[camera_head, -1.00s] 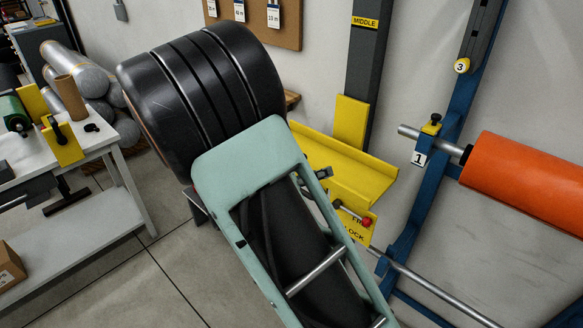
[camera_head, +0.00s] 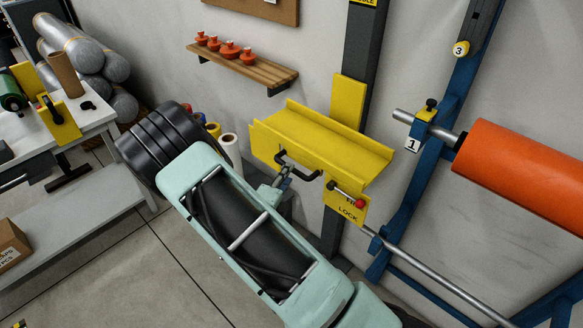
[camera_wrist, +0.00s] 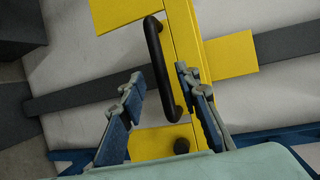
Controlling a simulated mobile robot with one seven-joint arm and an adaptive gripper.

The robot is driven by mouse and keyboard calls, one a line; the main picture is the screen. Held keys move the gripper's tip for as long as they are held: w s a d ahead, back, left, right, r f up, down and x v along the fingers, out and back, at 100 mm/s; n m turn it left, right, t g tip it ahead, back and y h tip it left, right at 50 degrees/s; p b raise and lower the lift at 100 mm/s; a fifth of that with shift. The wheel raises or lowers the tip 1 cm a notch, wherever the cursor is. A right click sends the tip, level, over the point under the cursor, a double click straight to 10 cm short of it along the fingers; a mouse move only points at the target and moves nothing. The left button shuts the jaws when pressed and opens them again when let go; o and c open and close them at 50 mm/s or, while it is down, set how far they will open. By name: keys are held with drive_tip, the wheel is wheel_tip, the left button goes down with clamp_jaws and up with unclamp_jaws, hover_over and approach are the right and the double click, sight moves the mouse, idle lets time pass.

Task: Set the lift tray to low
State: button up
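The yellow lift tray (camera_head: 330,143) sits on a dark upright mast (camera_head: 357,60) by the wall. A black U-shaped handle (camera_head: 308,176) is on its front; the handle also shows in the wrist view (camera_wrist: 160,50). Beside it is a yellow plate marked LOCK (camera_head: 343,214), partly readable, with a red-knobbed lever (camera_head: 359,203). My gripper (camera_head: 286,172) is at the left end of the handle. In the wrist view its fingers (camera_wrist: 160,78) are apart, one on each side of the handle. I cannot tell whether either finger touches it.
A blue rack (camera_head: 420,200) with an orange roll (camera_head: 520,170) stands close on the right. A wooden shelf (camera_head: 243,68) with red knobbed items is behind left. A white table (camera_head: 75,140) is at left.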

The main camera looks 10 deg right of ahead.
drive_tip(key=shift+x, duration=2.25)
drive_tip(key=shift+c, duration=0.2)
clamp_jaws()
